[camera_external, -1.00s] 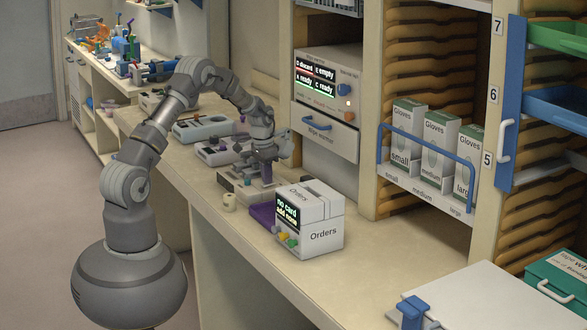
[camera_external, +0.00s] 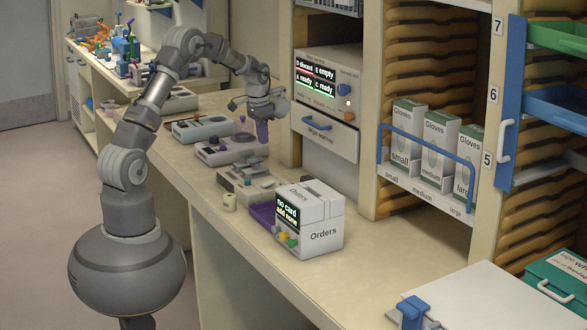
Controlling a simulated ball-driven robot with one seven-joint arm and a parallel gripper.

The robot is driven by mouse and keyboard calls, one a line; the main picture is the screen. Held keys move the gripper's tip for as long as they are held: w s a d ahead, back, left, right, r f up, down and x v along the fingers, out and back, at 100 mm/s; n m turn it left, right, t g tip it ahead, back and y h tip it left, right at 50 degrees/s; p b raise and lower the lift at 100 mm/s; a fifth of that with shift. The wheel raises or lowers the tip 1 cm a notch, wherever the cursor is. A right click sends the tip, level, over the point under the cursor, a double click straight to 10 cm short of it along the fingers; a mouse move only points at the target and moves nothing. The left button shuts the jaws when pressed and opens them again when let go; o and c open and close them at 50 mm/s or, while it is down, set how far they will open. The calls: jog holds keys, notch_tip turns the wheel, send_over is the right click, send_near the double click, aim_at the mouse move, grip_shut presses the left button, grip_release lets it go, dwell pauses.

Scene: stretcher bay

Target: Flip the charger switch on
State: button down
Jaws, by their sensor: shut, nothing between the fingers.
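No readable label shows which of these is the charger. Its switch and the switch's position are too small to tell.
A white Orders box (camera_external: 318,232) with coloured buttons and a purple tray (camera_external: 263,213) stand nearer on the counter (camera_external: 356,290). A warmer (camera_external: 327,95) with a lit display and a blue drawer handle (camera_external: 317,124) is to the right. Glove boxes (camera_external: 440,142) sit behind a blue rail.

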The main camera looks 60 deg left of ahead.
aim_at(272, 181)
jog(key=shift+s+r+t, duration=0.1)
jog(key=shift+s+t, duration=0.15)
jog(key=shift+t, duration=0.35)
jog(key=shift+w, duration=0.1)
jog(key=b+x, duration=0.3)
jog(key=x, duration=1.1)
